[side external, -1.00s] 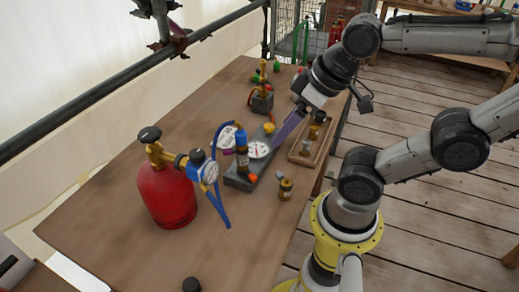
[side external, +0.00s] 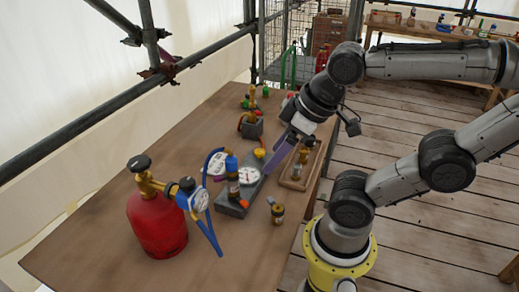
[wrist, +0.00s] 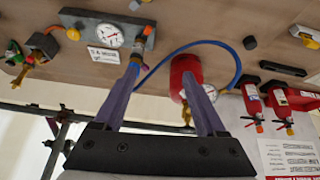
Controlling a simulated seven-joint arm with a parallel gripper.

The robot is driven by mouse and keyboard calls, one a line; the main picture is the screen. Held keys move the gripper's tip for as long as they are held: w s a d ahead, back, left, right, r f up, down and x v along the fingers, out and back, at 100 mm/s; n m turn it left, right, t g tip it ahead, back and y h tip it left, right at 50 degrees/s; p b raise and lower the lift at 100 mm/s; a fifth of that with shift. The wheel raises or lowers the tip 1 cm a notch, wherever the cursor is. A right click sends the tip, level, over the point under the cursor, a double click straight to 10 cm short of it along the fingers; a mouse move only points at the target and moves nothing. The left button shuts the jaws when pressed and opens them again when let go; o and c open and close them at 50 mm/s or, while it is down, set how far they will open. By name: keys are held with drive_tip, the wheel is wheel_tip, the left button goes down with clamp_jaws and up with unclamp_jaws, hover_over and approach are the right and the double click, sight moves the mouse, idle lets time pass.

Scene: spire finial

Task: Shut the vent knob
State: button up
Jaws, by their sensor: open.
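A dark gauge block (side external: 228,205) lies on the wooden table with a round white dial (side external: 249,175), a blue-capped brass fitting (side external: 232,168), a yellow knob (side external: 259,153) and an orange knob (side external: 244,204). I cannot tell which knob is the vent knob. In the wrist view the block (wrist: 75,15) shows at the top, with the yellow knob (wrist: 73,34) left of the dial and the orange knob (wrist: 148,30) right. My gripper (side external: 267,171) is open, its purple fingers pointing down beside the dial. In the wrist view my gripper (wrist: 160,70) has nothing clearly between its fingertips.
A red gas cylinder (side external: 157,226) with a blue-hosed regulator stands at the left. A small brass fitting (side external: 277,212) stands near the table's right edge. A wooden tray (side external: 296,184) holds another fitting, right of my fingers.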

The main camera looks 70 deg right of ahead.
wheel_tip(320, 180, up, 2)
drive_tip(key=w+n, duration=0.1)
drive_tip(key=n, duration=0.1)
drive_tip(key=g, duration=0.6)
hover_over(259, 151)
wheel_tip(259, 151, down, 8)
drive_tip(key=shift+n, duration=0.3)
wheel_tip(259, 151, down, 13)
drive_tip(key=shift+d, duration=0.1)
clamp_jaws()
